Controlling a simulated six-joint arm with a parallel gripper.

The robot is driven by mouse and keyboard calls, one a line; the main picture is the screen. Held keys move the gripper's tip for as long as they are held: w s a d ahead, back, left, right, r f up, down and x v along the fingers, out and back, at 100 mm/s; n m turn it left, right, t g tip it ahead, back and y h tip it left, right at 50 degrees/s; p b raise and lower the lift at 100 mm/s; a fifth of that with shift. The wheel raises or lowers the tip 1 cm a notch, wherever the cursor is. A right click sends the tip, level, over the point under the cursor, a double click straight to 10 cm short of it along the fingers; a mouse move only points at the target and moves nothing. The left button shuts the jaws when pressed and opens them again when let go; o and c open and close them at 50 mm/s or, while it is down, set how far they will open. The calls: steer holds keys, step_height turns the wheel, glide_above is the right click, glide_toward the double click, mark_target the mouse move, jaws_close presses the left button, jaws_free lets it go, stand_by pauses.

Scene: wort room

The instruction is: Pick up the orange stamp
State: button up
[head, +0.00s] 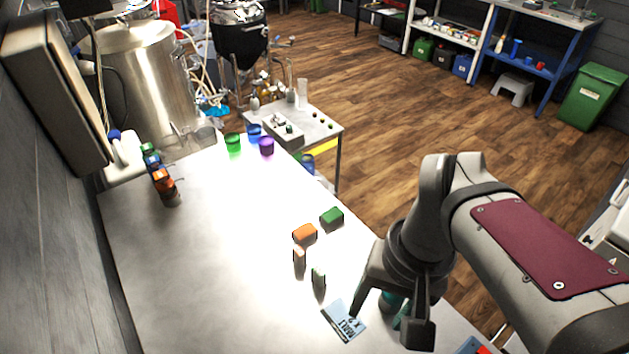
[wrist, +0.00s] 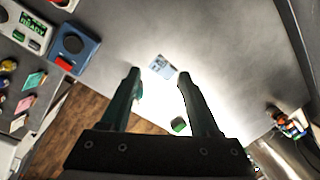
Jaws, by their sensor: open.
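An orange block (head: 305,234) with dark lower sides lies on the bright table in the head view. A smaller pale orange upright piece (head: 299,257) stands just in front of it. I cannot tell which of the two is the orange stamp. My gripper (head: 385,323) is open above the near right part of the table, to the right of and nearer than both pieces. In the wrist view my two dark green fingers (wrist: 158,74) are spread with nothing held between them. Neither orange piece is clear there; the right finger may hide them.
A green block (head: 332,216) and a pale green upright piece (head: 318,277) stand close by. A printed card (head: 343,321) lies beside my gripper and also shows in the wrist view (wrist: 162,68). Bottles (head: 163,182) stand at the far left; coloured cups (head: 266,146) line the far edge.

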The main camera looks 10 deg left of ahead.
steer(key=w+a+f+n+h, duration=0.15)
steer(key=w+a+n, duration=0.55)
steer(key=w, duration=0.7)
steer(key=n, duration=0.4)
glide_toward(299, 250)
step_height(299, 250, down, 11)
steer(key=shift+s+f, duration=0.15)
steer(key=shift+f, duration=0.1)
jaws_close()
